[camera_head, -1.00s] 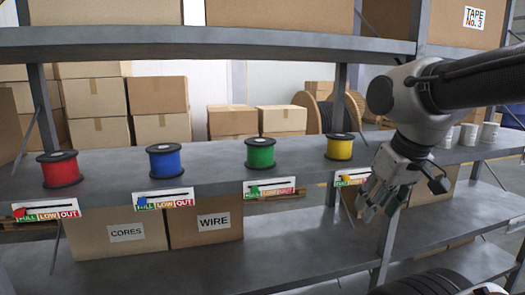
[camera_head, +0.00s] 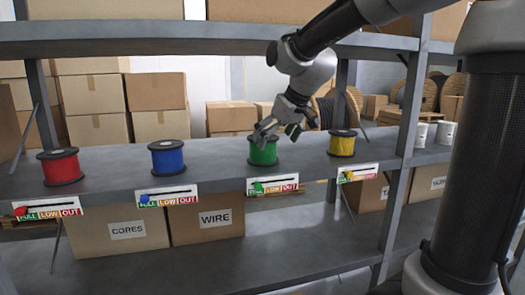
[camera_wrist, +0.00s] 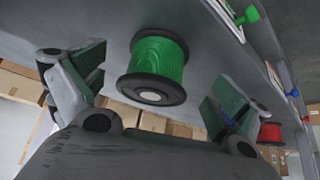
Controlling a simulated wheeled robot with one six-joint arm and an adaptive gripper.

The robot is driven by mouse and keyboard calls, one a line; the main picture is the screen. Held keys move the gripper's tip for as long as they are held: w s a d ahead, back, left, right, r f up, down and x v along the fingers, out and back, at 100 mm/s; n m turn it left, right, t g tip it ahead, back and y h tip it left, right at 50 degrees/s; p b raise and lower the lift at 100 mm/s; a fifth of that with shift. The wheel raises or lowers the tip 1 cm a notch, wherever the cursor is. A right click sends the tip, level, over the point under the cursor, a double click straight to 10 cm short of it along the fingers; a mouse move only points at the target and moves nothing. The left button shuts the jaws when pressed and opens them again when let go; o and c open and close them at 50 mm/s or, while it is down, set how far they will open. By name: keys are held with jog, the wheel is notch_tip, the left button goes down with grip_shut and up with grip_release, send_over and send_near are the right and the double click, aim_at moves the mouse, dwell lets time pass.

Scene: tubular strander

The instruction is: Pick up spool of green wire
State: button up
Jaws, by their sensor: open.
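The spool of green wire (camera_head: 263,151) stands upright on the middle shelf, third from the left in a row of spools. My gripper (camera_head: 279,130) is above and just at the top of this spool in the head view and partly covers it. In the wrist view the green spool (camera_wrist: 159,62) shows between and beyond the open fingers of my gripper (camera_wrist: 160,95). The fingers are spread apart, with a gap on both sides of the spool, and hold nothing.
A red spool (camera_head: 60,167) and a blue spool (camera_head: 167,158) stand to the left, a yellow spool (camera_head: 342,143) to the right. The upper shelf (camera_head: 120,36) runs above my gripper. A shelf post (camera_head: 405,120) and white cups (camera_head: 445,132) are at the right.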

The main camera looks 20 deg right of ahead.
jog(key=w, duration=0.1)
jog(key=w+a, duration=0.1)
jog(key=w, duration=0.1)
jog(key=shift+w+a, duration=0.25)
jog(key=shift+w, duration=0.15)
jog(key=x, duration=0.5)
jog(key=shift+w+a, duration=0.15)
jog(key=shift+w, duration=0.3)
jog(key=shift+s, duration=0.1)
jog(key=c, duration=1.2)
